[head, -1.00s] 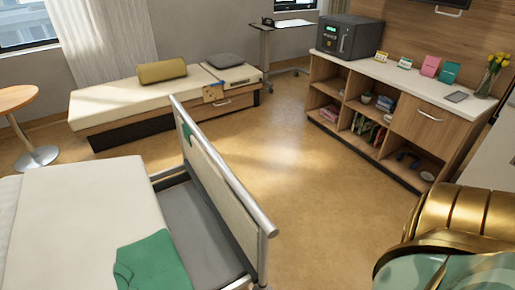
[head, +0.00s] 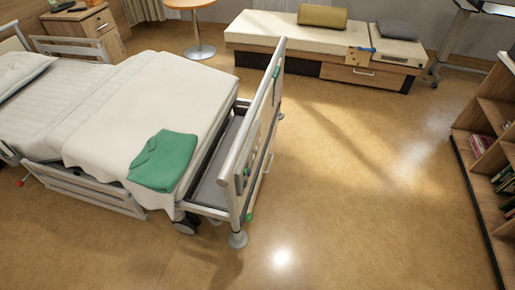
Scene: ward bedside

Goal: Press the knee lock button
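The hospital bed (head: 128,90) stands at the left in the head view, with its footboard (head: 262,110) seen nearly edge-on. I cannot make out a knee lock button. Neither of my grippers is in the head view.
A folded green cloth (head: 163,160) lies on the bed's foot end. A daybed (head: 290,36) with a yellow bolster (head: 322,15) and a grey cushion (head: 397,30) stands at the back. Shelving (head: 490,150) lines the right edge. The wooden floor (head: 350,180) between is clear.

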